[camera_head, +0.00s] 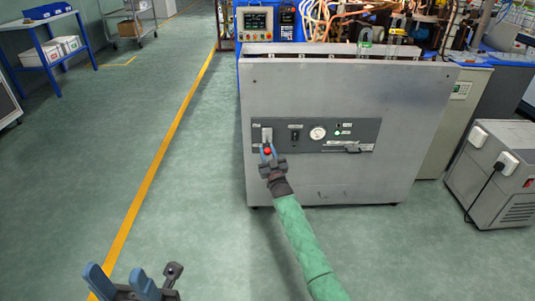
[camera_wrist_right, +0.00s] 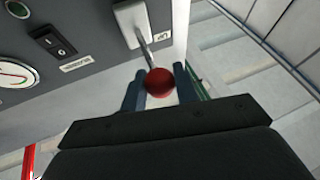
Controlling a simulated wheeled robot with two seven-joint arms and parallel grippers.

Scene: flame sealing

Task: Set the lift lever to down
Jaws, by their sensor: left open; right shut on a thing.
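The lift lever has a red ball knob (camera_head: 268,151) and sits at the left end of the dark control panel on the grey cabinet. In the right wrist view its red knob (camera_wrist_right: 159,81) lies between the two blue fingers, and its thin metal stem runs up to a pale plate (camera_wrist_right: 133,22). My right gripper (camera_head: 269,153) is shut on the knob. The fingers partly hide the knob's sides. My left gripper (camera_head: 135,282) is open and empty, low at the left over the floor, far from the cabinet.
The panel (camera_head: 363,135) also bears a black rocker switch (camera_head: 295,137), a round gauge (camera_head: 318,133) and green lights. A grey box unit (camera_head: 495,180) with a cable stands at the right. A blue shelf (camera_head: 45,50) stands far left. The floor left of the cabinet is clear.

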